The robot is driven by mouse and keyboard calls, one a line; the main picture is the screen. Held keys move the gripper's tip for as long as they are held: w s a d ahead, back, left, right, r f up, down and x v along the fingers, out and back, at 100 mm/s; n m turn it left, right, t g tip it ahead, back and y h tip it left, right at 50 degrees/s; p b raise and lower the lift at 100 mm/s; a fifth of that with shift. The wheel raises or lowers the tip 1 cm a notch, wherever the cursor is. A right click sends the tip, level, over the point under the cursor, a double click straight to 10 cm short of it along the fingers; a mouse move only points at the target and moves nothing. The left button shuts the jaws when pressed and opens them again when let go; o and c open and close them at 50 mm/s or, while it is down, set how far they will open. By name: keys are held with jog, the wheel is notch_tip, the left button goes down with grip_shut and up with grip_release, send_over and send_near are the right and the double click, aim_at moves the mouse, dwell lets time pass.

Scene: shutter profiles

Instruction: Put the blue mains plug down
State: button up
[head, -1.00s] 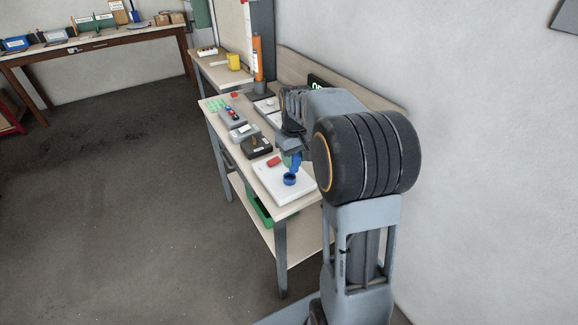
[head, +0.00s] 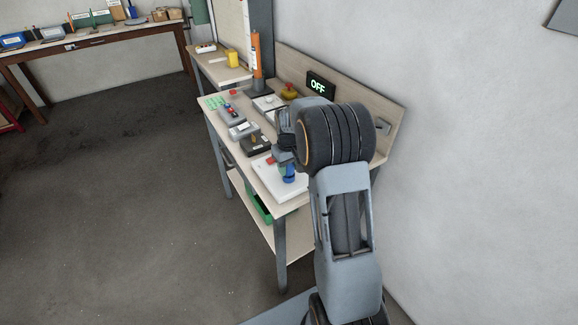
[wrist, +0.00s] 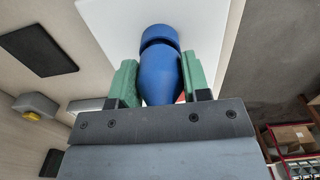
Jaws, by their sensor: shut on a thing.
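The blue mains plug (wrist: 160,78) is between the green fingers of my gripper (wrist: 159,88) in the wrist view, and the gripper is shut on it. A short blue round piece (wrist: 159,37) shows at the plug's far end, over the white board. I cannot tell whether that piece is part of the plug or a separate socket. In the head view the plug (head: 289,168) is low over the white board (head: 270,182), partly hidden by my gripper (head: 285,160). Contact with the board is unclear.
A red block (head: 270,159) lies near the plug. A black-topped box (head: 256,143) and grey control boxes (head: 232,115) stand farther along the bench. An OFF display (head: 319,86) is at the back panel. The board's front part is clear.

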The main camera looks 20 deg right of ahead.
jog(key=shift+f, duration=0.15)
jog(key=o, duration=0.9)
jog(key=shift+o, duration=0.2)
notch_tip(320, 180, up, 12)
jog(key=shift+f, duration=0.25)
jog(key=shift+s+a+r, duration=0.1)
jog(key=shift+r, duration=0.25)
jog(key=s+a+t, duration=0.1)
jog(key=s+a, duration=0.2)
jog(key=s, duration=0.4)
jog(key=s+a+t, duration=0.1)
jog(key=s+a, duration=0.3)
jog(key=s, duration=0.3)
jog(key=s+a+m+t, duration=0.1)
jog(key=s+a+t, duration=0.1)
jog(key=s, duration=0.6)
jog(key=shift+a+f, duration=0.15)
jog(key=shift+a, duration=0.55)
